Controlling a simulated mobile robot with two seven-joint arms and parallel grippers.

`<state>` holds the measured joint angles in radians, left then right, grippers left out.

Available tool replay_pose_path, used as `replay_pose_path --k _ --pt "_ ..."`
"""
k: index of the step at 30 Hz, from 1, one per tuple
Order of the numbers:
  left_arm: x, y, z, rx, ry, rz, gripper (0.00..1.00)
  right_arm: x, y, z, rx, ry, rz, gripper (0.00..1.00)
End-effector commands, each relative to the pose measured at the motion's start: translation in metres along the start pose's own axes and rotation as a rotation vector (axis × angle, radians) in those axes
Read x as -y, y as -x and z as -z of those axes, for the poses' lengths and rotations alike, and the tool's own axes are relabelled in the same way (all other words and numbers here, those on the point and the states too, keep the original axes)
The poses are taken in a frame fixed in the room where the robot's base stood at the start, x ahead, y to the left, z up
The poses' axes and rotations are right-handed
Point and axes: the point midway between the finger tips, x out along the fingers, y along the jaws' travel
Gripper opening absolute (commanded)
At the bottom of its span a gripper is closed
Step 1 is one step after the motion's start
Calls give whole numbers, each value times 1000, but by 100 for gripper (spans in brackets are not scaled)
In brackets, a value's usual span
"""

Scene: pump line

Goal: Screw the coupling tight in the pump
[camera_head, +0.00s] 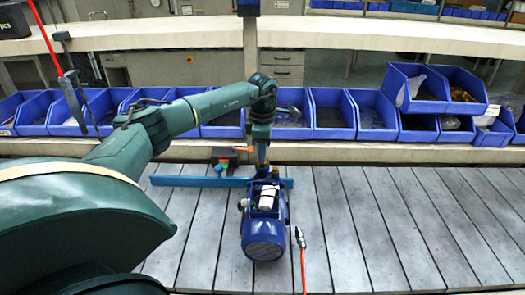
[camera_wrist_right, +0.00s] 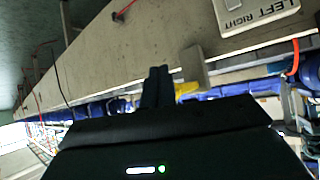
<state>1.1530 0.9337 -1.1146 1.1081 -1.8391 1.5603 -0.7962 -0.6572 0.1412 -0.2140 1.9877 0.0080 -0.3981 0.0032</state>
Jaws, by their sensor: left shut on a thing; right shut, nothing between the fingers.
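The blue pump (camera_head: 264,238) stands on the slatted table in the head view, with a white part on its top. My left gripper (camera_head: 262,161) points down at the far end of the pump, by small brass-coloured fittings. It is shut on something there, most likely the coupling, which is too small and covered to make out. How deep the coupling sits in the pump cannot be seen. My right gripper (camera_wrist_right: 157,85) shows in the right wrist view, with its fingers together and empty, away from the pump.
A blue bar (camera_head: 200,182) lies across the table behind the pump. Small coloured parts (camera_head: 225,157) lie beyond it. A tool on a red hose (camera_head: 300,238) lies right of the pump. Blue bins (camera_head: 333,114) line the back. The table's right side is clear.

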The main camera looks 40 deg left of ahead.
Motion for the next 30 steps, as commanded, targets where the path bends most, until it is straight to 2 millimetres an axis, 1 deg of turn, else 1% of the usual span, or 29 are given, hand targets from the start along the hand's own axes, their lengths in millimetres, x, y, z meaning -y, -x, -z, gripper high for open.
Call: replay_pose_path --k 8,15,18,23,24,30 --pt "2 -3 0 -3 -21 6 0 0 0 -1 1 0 0 0" --pt "2 -3 0 -2 -267 6 0 0 -2 -3 1 0 0 0" --pt "2 -2 0 -2 -302 6 0 0 -2 -3 1 0 0 0" --pt "2 -2 0 -2 -302 6 0 0 -1 -3 3 -1 0 0" --pt "2 -3 0 -2 -302 6 22 0 -1 -4 3 -1 0 0" --pt "1 -2 0 -1 -300 4 38 0 -1 -4 5 -1 1 0"
